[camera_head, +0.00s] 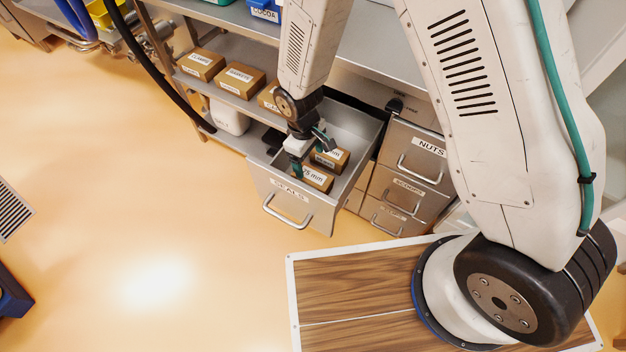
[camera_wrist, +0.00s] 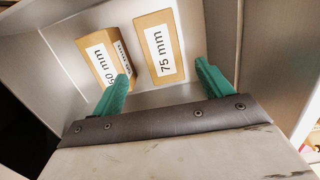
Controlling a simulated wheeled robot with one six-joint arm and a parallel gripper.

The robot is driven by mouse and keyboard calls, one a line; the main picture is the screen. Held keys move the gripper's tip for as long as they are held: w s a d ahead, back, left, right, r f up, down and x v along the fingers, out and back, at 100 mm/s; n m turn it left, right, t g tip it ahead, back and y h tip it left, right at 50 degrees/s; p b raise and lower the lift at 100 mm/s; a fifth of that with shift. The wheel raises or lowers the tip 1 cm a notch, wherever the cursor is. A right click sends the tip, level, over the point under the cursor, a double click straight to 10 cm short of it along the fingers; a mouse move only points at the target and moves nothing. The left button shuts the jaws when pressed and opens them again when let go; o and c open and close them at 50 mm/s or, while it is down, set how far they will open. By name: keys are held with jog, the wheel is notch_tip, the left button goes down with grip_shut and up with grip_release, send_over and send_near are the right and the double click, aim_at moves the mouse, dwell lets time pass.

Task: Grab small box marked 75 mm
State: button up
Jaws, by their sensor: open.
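The small box marked 75 mm (camera_wrist: 160,48) is a brown carton with a white label, lying in the open drawer marked SEALS (camera_head: 288,190). It also shows in the head view (camera_head: 317,178), partly hidden by my gripper. The 75 mm box lies ahead of the fingertips. The left fingertip overlaps the 50 mm box in the wrist view. I cannot tell whether it touches.
The grey drawer walls (camera_wrist: 222,40) stand close around the boxes. Closed drawers, one marked NUTS (camera_head: 425,148), are to the right. Several brown boxes (camera_head: 240,80) and a white container (camera_head: 230,119) stand on shelves at left. The floor in front is clear.

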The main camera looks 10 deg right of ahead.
aim_at(312, 175)
jog(key=f, duration=0.6)
jog(key=s+d+f, duration=0.1)
jog(key=f, duration=0.3)
jog(key=shift+s+f, duration=0.1)
jog(key=c, duration=1.1)
